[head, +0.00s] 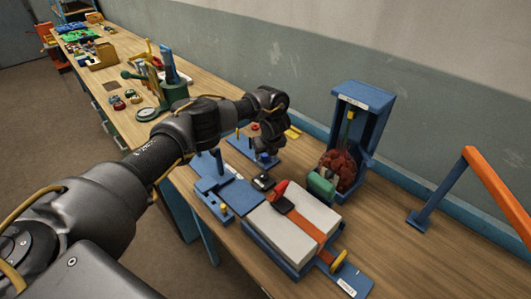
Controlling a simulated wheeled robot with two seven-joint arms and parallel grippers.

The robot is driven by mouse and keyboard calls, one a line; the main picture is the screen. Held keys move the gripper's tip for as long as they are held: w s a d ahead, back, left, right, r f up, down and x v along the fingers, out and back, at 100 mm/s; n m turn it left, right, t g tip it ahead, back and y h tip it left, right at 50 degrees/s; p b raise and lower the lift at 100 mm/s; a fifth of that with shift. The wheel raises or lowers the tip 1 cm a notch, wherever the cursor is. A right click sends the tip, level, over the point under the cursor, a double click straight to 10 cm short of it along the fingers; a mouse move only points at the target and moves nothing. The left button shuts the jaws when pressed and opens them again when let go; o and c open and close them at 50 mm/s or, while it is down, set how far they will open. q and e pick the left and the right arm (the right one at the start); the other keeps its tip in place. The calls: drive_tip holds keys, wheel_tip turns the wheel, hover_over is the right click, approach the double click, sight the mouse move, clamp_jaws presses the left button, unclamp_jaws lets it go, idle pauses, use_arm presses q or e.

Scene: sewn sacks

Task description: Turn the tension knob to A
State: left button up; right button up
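My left arm reaches in from the left over the bench, and its gripper (267,150) points down at the back of the work area. It is above or beside a small blue fixture (240,145) with a small red part (255,127). The fingers are dark and small, so I cannot tell whether they are open or touching anything. A yellow knob-like disc (339,262) stands at the front end of the blue sack stand, beside a blue plate with a white label (347,288). The letters are too small to read, and I cannot tell which part is the tension knob. My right gripper is not in view.
A pale sack (309,222) with an orange strap and a red-handled piece lies on the blue stand. A tall blue frame (365,105) holds a reddish-brown bundle. An orange-and-blue bar (495,185) stands at right. Tools and boxes fill the far left bench; the right bench is mostly clear.

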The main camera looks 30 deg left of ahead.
use_arm(q)
drive_tip(key=shift+d+r, duration=0.1)
drive_tip(key=shift+r, duration=0.15)
drive_tip(key=p+v, duration=0.2)
drive_tip(key=v, duration=0.8)
drive_tip(key=shift+p, duration=0.3)
drive_tip(key=shift+r, duration=0.15)
